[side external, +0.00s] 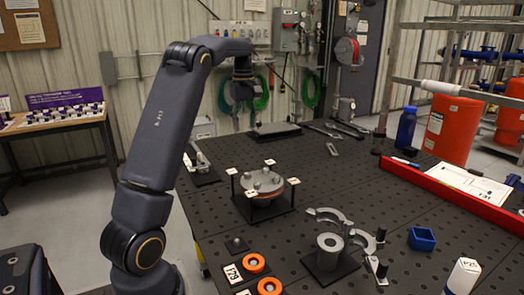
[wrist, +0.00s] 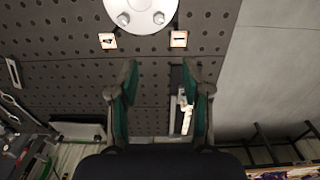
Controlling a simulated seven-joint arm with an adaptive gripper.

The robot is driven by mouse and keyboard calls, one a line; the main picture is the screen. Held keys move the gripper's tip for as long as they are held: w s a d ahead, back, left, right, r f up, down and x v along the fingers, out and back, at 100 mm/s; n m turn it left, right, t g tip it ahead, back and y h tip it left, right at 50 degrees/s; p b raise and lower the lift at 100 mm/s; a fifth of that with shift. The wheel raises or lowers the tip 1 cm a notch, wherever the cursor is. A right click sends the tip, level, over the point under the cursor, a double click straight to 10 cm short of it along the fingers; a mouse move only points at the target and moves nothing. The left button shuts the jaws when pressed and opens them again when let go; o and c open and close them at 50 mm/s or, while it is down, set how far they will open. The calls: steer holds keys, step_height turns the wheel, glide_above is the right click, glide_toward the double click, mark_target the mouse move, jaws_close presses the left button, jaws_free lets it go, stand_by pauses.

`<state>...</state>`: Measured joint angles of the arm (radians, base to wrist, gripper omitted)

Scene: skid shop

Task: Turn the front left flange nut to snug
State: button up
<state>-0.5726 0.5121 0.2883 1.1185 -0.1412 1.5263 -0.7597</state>
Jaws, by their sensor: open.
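A grey round flange (side external: 262,183) with several nuts on its top sits on a black stand on the perforated table. An orange layer shows under its rim. White labelled tags on posts surround it; their writing is too small to read. In the wrist view, the flange's edge (wrist: 140,12) shows at the top with two nuts, one at left (wrist: 123,18) and one at right (wrist: 158,17). I cannot tell which nut is the front left one. My gripper (side external: 243,97) is open and empty, raised above and behind the flange, apart from it. Its spread fingers also show in the wrist view (wrist: 163,90).
Grey clamp halves (side external: 328,216), a grey pipe piece (side external: 330,243), orange rings (side external: 254,263) and a blue box (side external: 422,239) lie in front. Wrenches (side external: 345,129) lie at the back. Bare table lies right of the flange.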

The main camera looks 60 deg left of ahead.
mark_target(248, 175)
step_height(248, 175, down, 17)
steer(key=shift+w+d, duration=0.1)
steer(key=shift+d, duration=0.05)
stand_by(0.4)
jaws_close()
